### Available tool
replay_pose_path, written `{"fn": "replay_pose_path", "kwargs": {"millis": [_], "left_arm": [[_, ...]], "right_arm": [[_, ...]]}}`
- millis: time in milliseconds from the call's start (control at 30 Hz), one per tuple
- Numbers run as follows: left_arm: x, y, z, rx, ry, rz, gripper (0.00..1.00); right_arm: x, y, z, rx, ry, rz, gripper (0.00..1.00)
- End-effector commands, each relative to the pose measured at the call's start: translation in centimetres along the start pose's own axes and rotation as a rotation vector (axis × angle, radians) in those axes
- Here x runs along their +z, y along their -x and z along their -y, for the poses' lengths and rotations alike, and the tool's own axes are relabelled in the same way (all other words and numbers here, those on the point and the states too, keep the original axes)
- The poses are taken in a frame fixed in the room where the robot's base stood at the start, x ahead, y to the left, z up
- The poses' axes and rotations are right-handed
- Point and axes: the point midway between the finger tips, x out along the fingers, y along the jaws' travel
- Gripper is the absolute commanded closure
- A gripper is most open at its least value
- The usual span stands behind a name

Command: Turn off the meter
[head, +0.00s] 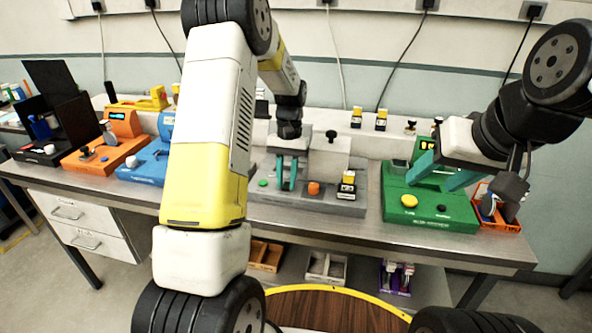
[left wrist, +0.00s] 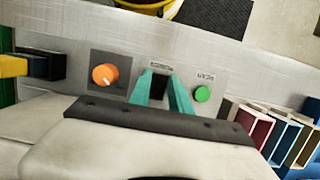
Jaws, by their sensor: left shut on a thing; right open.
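A grey device (head: 322,204) in the middle of the bench has a green button (head: 263,183) and an orange knob (head: 313,188). The left wrist view shows the orange knob (left wrist: 104,75) and the green button (left wrist: 202,94) on either side of my left gripper (left wrist: 160,74). My left gripper (head: 286,183) points down at this panel, its teal fingers shut on a small dark switch-like part (left wrist: 158,88), mostly hidden. Which device is the meter is not readable. My right gripper (head: 435,174) is open above a green device (head: 428,212) with a yellow button.
An orange device (head: 103,148) and a blue device (head: 145,167) stand to the left. A black-and-yellow module (head: 347,187) sits on the grey device's right side. A small orange bin (head: 497,218) is at the right end. Coloured bins (left wrist: 285,138) stand beside the panel.

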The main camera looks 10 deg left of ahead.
Motion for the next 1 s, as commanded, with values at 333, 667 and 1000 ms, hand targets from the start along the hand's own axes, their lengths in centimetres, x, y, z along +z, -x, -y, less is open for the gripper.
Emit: {"fn": "replay_pose_path", "kwargs": {"millis": [333,667,1000], "left_arm": [[0.0,0.0,0.0,0.0,0.0,-0.001,0.55],[0.0,0.3,0.0,0.0,0.0,-0.003,0.55],[-0.1,5.5,0.0,0.0,0.0,-0.006,0.55]], "right_arm": [[0.0,0.0,0.0,0.0,0.0,0.0,0.46],[0.0,0.0,0.0,0.0,0.0,0.0,0.46],[0.0,0.0,0.0,0.0,0.0,0.0,0.46]]}}
